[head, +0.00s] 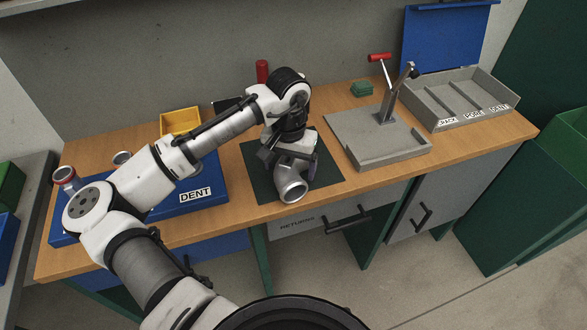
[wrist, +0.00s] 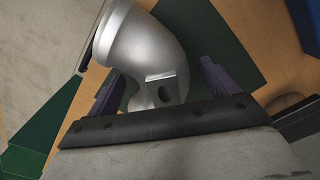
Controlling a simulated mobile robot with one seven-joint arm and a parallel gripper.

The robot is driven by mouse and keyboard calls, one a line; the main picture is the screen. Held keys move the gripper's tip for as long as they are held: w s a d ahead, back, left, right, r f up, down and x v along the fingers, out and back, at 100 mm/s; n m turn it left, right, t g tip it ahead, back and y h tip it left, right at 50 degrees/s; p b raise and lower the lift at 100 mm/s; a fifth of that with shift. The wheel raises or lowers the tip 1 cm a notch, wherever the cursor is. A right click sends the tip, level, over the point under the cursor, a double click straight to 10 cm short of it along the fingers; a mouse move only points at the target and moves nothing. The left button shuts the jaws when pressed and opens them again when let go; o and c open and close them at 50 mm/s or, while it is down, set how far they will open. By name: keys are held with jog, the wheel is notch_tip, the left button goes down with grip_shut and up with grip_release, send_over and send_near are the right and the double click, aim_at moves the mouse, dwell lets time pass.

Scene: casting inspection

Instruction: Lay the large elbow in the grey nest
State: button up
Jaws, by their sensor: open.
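The large elbow (head: 291,186) is a silver-grey metal pipe bend on the dark green mat (head: 326,177) at the middle of the bench. My gripper (head: 290,165) is right over it, pointing down. In the wrist view the elbow (wrist: 148,50) lies between the two dark fingers of my gripper (wrist: 162,84), which are apart. I cannot tell whether either finger touches it. What looks like the grey nest (head: 375,150) is a flat grey fixture with low walls, right of the mat. A toggle clamp with a red handle (head: 380,57) stands on it.
A grey sorting tray (head: 437,118) with labelled compartments is at the back right. A small green block (head: 362,89) sits behind the fixture. Left are a blue tray (head: 215,201) marked DENT and a yellow bin (head: 181,121). A red upright piece (head: 262,70) stands behind my gripper.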

aim_at(289, 161)
jog(key=shift+r, duration=0.1)
grip_shut()
dwell(0.3)
jog(key=shift+w+r, duration=0.1)
jog(key=shift+r, duration=0.05)
notch_tip(289, 161, up, 20)
jog(key=shift+f+b, duration=0.2)
jog(key=shift+b, duration=0.15)
